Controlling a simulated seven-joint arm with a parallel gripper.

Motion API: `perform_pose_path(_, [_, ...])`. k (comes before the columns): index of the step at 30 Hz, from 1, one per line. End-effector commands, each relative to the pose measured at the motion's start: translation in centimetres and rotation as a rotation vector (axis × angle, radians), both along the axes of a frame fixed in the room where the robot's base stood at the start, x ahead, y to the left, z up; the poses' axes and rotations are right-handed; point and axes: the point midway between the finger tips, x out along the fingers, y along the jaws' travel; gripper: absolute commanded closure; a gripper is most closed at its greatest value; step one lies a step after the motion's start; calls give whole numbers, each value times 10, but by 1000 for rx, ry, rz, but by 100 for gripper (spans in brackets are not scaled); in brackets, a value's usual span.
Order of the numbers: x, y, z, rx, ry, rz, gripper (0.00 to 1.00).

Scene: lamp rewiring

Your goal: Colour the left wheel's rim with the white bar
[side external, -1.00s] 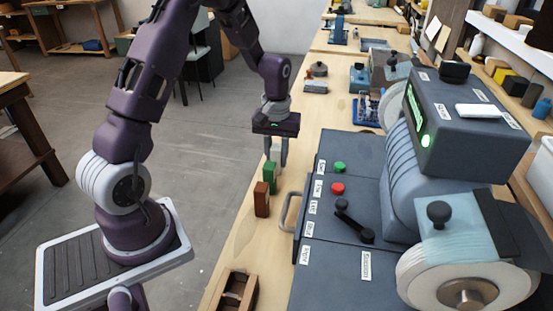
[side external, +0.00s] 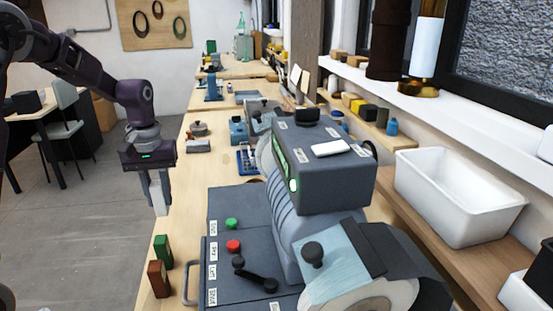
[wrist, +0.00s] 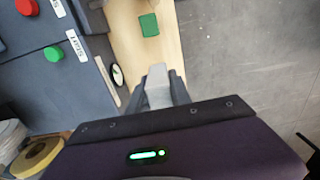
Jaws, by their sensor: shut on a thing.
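My gripper (side external: 160,205) is shut on the white bar (side external: 153,194), which hangs down between the fingers above the bench's left edge. The white bar (wrist: 157,90) also shows between the fingers in the wrist view. It is apart from the grey two-wheel machine (side external: 222,205). The near wheel (side external: 372,298) shows at the bottom, partly under a clear guard. The far wheel (side external: 264,158) is mostly hidden behind the machine's housing. I cannot tell from the picture which one is named left.
A green block (side external: 162,249) and a red-brown block (side external: 158,281) stand on the bench (side external: 148,298) beside the machine's handle (side external: 188,275). The panel carries a green button (side external: 231,223), a red button (side external: 233,246) and a black lever (side external: 255,275). A white tub (side external: 455,200) stands at right.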

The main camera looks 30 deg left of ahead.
Motion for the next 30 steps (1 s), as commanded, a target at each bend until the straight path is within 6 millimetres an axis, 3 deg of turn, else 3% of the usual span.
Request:
perform_pose_path(9, [1, 0, 0, -1, 1, 4, 100])
perform_pose_path(13, [11, -7, 2, -21, 18, 110, 100])
perform_pose_path(17, [35, -24, 10, -94, 59, 409, 100])
perform_pose_path(24, [91, -69, 39, -335, 70, 1149, 100])
perform_pose_path(27, [109, -84, 50, -425, 36, 1380, 100])
perform_pose_path(30, [119, -93, 57, -475, 10, 1504, 100])
